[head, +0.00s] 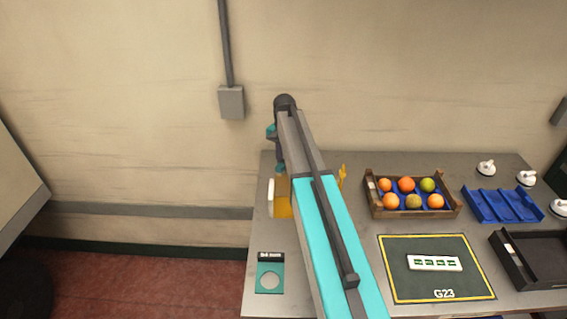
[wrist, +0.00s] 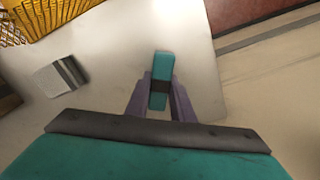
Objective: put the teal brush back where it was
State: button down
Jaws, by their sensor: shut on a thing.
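The teal brush (wrist: 160,66) is between the fingers of my gripper (wrist: 160,82) in the wrist view, with a dark band across its middle. My gripper is shut on it, over the bare grey table near its edge. In the head view my arm hides most of the gripper and brush; small teal parts show beside the arm's far end, and I cannot tell which is the brush. A teal pad with a grey disc and a dark label (head: 270,278) lies on the table's front left.
A yellow crate (wrist: 62,12) is partly hidden behind my arm. A small grey-and-white block (wrist: 57,77) lies near it. Right are a fruit crate (head: 412,212), blue tray (head: 503,205), dark G23 mat (head: 400,285) and black tray (head: 505,262). The wall stands behind.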

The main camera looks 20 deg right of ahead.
jog(key=shift+f, duration=0.6)
dwell(0.7)
jog(key=c, duration=1)
grip_release()
jog(key=shift+c, duration=0.2)
jog(key=shift+r, duration=0.15)
jog(key=shift+r+p, duration=1.8)
jog(key=shift+r, duration=2.05)
jog(key=shift+s, duration=0.1)
